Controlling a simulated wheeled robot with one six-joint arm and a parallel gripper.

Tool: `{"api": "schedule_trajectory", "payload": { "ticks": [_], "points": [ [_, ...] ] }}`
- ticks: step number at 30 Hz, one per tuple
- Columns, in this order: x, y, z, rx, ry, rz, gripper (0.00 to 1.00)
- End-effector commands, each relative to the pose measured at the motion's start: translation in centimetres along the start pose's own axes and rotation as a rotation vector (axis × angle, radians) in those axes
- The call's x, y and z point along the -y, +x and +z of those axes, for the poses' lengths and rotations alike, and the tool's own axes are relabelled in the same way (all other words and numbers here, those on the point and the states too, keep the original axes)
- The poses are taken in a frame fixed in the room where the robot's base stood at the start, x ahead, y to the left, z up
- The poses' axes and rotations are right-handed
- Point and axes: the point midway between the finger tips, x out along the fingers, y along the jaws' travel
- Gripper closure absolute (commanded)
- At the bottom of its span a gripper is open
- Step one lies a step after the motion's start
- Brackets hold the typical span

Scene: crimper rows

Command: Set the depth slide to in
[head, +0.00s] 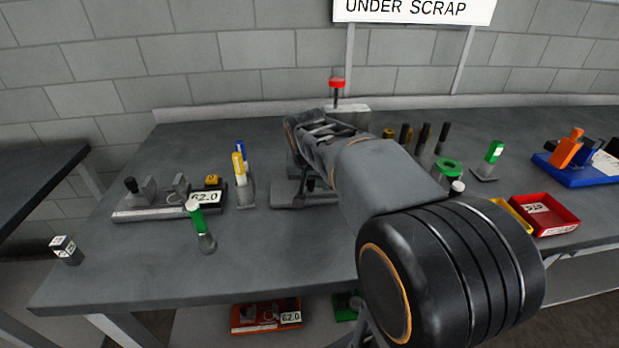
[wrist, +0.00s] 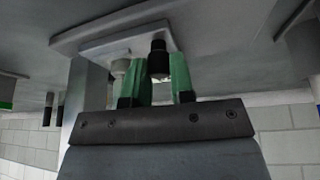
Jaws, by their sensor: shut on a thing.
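In the wrist view my gripper (wrist: 157,70) has its two green fingers closed around a small black knob (wrist: 158,50). The knob stands by a pale grey plate (wrist: 90,38), and I take it to be the depth slide's knob. In the head view my arm covers the fingertips and the knob, so the slide's position and any in mark cannot be read. The grey base of the middle fixture (head: 287,201) shows below my arm, and a red-topped post (head: 337,84) rises behind it.
A gauge fixture (head: 150,213) marked 62.0 stands on the left of the bench. A red tray (head: 562,226) and a blue tray (head: 572,176) are at right.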

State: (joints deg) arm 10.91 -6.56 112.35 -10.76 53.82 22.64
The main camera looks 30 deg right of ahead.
Motion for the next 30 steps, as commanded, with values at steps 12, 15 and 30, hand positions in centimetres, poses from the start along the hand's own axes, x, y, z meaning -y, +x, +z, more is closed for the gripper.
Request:
{"api": "schedule_trajectory", "payload": {
  "ticks": [12,15,30],
  "points": [
    [-0.4,0.0,-0.2,-0.004,0.004,0.007,0.58],
    [-0.3,0.0,-0.1,-0.003,0.002,0.006,0.53],
    [-0.1,-4.1,-0.2,-0.006,0.002,0.003,0.53]
  ]
}}
